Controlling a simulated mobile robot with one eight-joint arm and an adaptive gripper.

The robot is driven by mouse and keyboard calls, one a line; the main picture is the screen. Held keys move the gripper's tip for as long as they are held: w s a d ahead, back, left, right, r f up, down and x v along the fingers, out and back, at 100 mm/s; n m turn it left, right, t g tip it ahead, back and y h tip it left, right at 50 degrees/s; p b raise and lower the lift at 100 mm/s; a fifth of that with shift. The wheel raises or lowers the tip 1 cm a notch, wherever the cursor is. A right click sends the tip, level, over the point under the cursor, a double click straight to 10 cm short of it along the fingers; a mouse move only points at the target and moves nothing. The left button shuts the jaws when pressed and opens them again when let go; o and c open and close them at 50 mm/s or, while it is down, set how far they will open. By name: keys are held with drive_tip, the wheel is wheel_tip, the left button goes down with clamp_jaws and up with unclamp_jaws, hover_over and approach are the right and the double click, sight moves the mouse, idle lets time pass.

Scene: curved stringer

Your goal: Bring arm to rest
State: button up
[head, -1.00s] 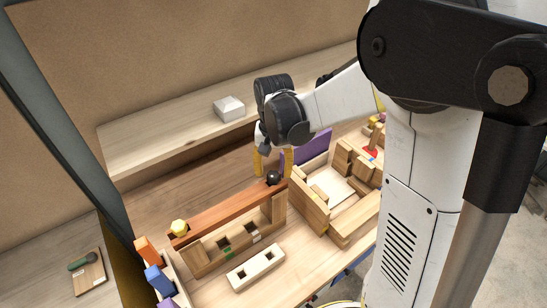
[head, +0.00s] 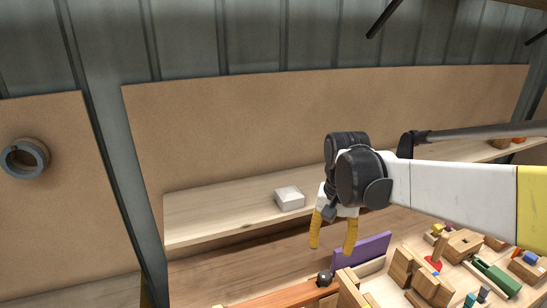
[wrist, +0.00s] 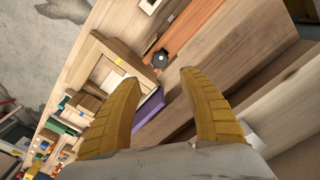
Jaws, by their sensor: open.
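My gripper (head: 333,247) hangs above the workbench with its two yellow fingers pointing down. The fingers are apart with nothing between them. In the wrist view my gripper (wrist: 157,76) is also open and empty. Below it, a black round knob (head: 324,278) sits on a long reddish-brown wooden bar (head: 285,297). The knob shows past the fingertips in the wrist view (wrist: 160,58), apart from them. A purple panel (head: 362,250) stands upright to the right of the fingers.
A wooden shelf (head: 225,215) runs behind the bench and carries a white box (head: 289,198) left of my gripper. Wooden blocks and toys (head: 430,280) crowd the bench at right. A grey ring (head: 24,158) is on the back wall. The air around my gripper is clear.

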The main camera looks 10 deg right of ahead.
drive_tip(key=s+f+n+t+b, duration=0.4)
drive_tip(key=s+f+t+b, duration=0.3)
drive_tip(key=s+f+b, duration=0.5)
drive_tip(key=shift+s+a+f+n+b, duration=0.2)
drive_tip(key=shift+s+f+n+b, duration=0.15)
drive_tip(key=shift+s+b, duration=0.55)
idle(0.5)
